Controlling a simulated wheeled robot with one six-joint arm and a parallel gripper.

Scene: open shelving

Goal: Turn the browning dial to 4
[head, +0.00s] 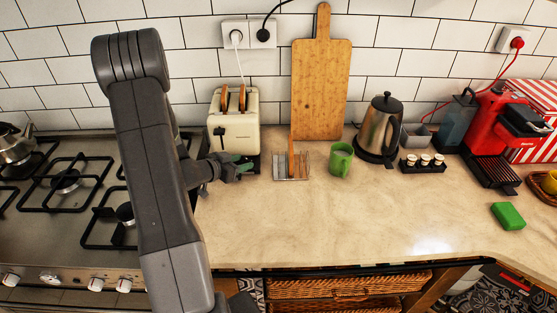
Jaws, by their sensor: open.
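A cream toaster (233,125) stands on the counter against the tiled wall, with two slices of bread (242,98) showing in its slots. A dark lever shows on its front face. The browning dial cannot be made out; the lower front of the toaster is partly hidden behind my gripper. My gripper (243,168) is open and empty, just in front of the toaster's lower front. I cannot tell whether it touches the toaster.
A toast rack (291,168) and a green mug (341,159) stand right of my gripper. Beyond are a kettle (381,128), a red coffee machine (500,125) and a green sponge (508,215). A gas hob (60,230) lies left. The front counter is clear.

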